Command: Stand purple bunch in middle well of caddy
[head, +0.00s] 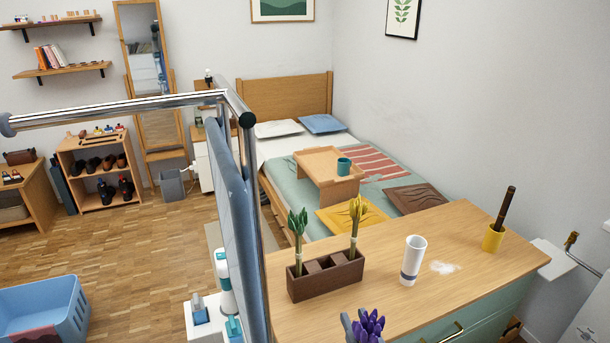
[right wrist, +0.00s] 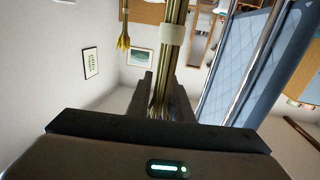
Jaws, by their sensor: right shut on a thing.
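The purple bunch (head: 367,325) is at the bottom edge of the head view, its purple heads up and its lower part out of frame. My right gripper (head: 350,327) is shut on it; in the right wrist view its stems, with a pale band (right wrist: 173,35), run between the fingers (right wrist: 163,100). The brown caddy (head: 335,284) stands on the wooden top, apart from and beyond the gripper. A green bunch (head: 298,235) stands in its left well and a yellow bunch (head: 356,220) in its right well. The middle well looks empty. My left gripper is not in view.
A white cup with a grey band (head: 412,262) stands right of the caddy, beside a white powdery patch (head: 445,268). A metal rail (head: 130,107) with a blue panel (head: 238,220) rises left of the caddy.

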